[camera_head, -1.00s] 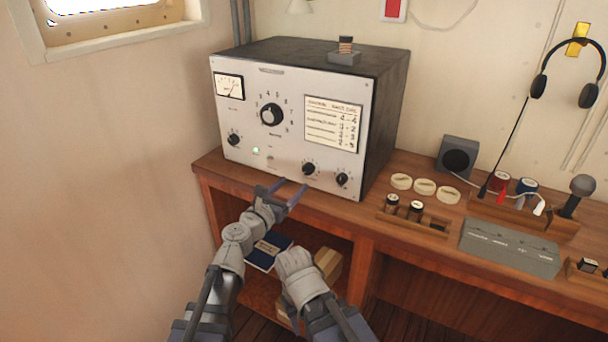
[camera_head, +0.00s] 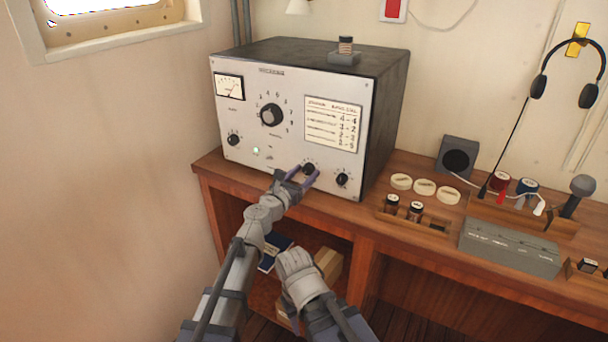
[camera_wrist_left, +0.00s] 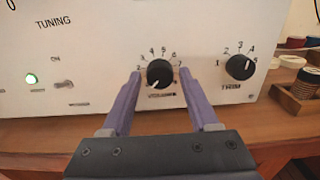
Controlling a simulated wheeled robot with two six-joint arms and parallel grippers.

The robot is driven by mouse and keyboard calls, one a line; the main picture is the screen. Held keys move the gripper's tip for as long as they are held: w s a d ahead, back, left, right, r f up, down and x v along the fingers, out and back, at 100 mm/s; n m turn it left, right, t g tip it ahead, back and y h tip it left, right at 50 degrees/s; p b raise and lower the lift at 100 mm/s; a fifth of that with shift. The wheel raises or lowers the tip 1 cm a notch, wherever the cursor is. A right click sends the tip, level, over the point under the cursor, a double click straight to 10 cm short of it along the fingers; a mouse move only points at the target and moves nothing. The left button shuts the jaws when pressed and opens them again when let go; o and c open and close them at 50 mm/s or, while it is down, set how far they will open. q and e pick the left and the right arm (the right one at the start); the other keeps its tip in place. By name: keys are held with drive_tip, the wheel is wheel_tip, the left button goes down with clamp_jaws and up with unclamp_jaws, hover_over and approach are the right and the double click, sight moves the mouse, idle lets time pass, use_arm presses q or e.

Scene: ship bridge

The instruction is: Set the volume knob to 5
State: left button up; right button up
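The volume knob (camera_wrist_left: 160,73) is a black dial with a white pointer line on the radio's white front panel (camera_head: 238,122). The pointer is aimed to the lower left, below the 2.
The trim knob (camera_wrist_left: 239,67) sits close right of the volume knob. A toggle switch (camera_wrist_left: 69,84) and a green light (camera_wrist_left: 31,78) are to the left. The desk (camera_head: 330,205) runs below the panel, with spools and a grey box (camera_head: 508,249) to the right.

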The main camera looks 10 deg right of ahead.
use_arm(q)
clamp_jaws()
idle(0.5)
